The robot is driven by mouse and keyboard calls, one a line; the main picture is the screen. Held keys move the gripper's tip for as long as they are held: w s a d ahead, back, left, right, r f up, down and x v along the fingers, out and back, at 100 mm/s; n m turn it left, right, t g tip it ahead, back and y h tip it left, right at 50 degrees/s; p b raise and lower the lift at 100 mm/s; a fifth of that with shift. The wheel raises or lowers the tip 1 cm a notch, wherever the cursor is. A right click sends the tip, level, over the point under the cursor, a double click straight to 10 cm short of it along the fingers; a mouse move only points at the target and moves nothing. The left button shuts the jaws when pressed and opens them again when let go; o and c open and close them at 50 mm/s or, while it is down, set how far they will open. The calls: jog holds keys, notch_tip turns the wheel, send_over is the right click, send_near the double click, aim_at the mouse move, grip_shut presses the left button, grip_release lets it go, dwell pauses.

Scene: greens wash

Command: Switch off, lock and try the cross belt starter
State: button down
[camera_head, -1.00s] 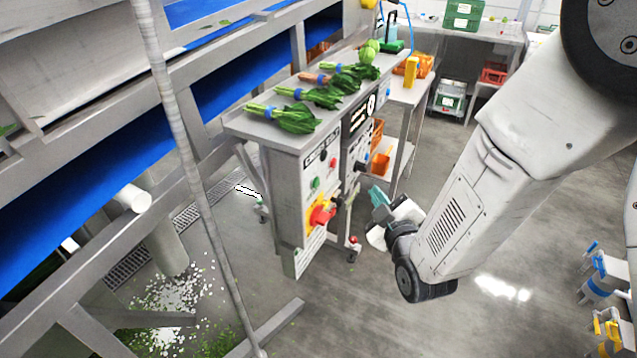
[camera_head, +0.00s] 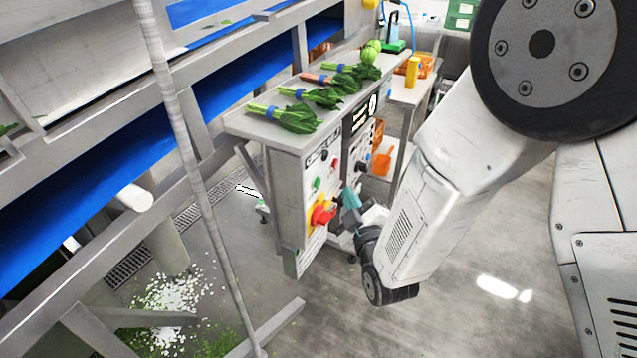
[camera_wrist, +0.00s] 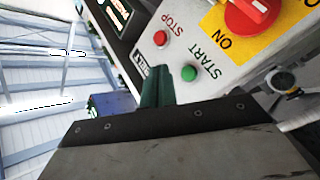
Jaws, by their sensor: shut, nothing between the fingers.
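The starter panel (camera_head: 314,158) is a light grey box face under the metal bench. It carries a red rotary handle on a yellow plate (camera_head: 321,214), a green button (camera_head: 317,183) and a small red button. In the wrist view the red handle (camera_wrist: 252,12) is at the top right, partly cut off, with "ON" on its yellow plate. The red STOP button (camera_wrist: 161,38) and green START button (camera_wrist: 188,73) are clear. My gripper (camera_head: 349,198), with teal fingers, is just right of the handle, apparently not gripping it. In the wrist view the fingers (camera_wrist: 157,88) are shut and empty.
Bunched greens (camera_head: 296,118) lie on the bench top (camera_head: 250,126) above the panel. A dark padlock-like item (camera_wrist: 284,82) hangs at the panel's edge in the wrist view. Orange crates stand behind. A thin post and blue belt are at left; floor is open at right.

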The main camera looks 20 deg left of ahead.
jog(key=shift+w+a, duration=0.2)
jog(key=shift+a, duration=2.05)
jog(key=shift+a, duration=0.15)
jog(key=shift+a, duration=0.25)
jog(key=shift+a, duration=0.45)
dwell(0.8)
jog(key=shift+d, duration=0.85)
jog(key=shift+d, duration=0.1)
jog(key=d, duration=0.5)
jog(key=shift+s, duration=0.25)
